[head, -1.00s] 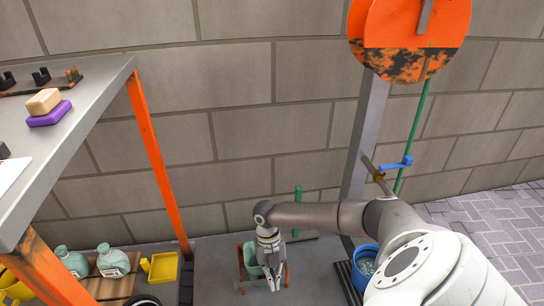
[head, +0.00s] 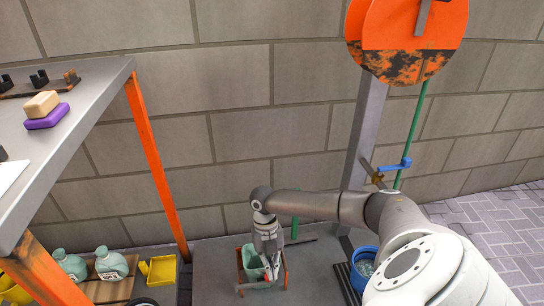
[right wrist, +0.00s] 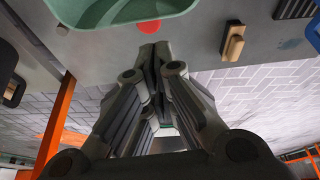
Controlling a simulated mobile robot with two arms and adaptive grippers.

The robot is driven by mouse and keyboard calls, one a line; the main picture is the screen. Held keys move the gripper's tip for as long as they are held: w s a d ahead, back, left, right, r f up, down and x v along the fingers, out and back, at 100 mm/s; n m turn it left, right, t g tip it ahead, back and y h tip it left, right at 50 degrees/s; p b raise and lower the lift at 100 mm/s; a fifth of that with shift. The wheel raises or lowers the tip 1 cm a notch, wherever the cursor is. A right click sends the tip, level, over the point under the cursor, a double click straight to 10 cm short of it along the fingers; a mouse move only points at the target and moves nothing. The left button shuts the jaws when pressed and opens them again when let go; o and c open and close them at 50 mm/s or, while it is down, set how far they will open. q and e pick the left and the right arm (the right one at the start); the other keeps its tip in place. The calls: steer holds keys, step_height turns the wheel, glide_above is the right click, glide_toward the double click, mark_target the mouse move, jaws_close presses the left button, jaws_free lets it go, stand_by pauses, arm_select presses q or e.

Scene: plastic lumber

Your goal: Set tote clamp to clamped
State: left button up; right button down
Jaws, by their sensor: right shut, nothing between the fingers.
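A green tote (head: 250,258) sits low on the grey platform in an orange-brown frame (head: 240,287). Its pale green rim (right wrist: 120,12) shows at the top of the right wrist view. A round red knob or pad (right wrist: 149,26) lies just beyond my fingertips in that view; whether they touch it I cannot tell. My right gripper (head: 271,274) is shut and empty, pointing down at the tote's right side and hiding part of it. Its closed fingers (right wrist: 154,50) show in the right wrist view. I cannot clearly make out the clamp or its setting. My left gripper is out of view.
A green upright handle (head: 295,228) stands behind my right arm. A blue bucket (head: 364,262) and a grey post (head: 366,130) are to the right. The metal bench (head: 75,100), with orange legs, is at the left. Teal jugs (head: 110,262) and a yellow bin (head: 162,269) stand below it.

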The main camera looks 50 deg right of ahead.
steer(key=v, duration=0.7)
steer(key=shift+r, duration=0.3)
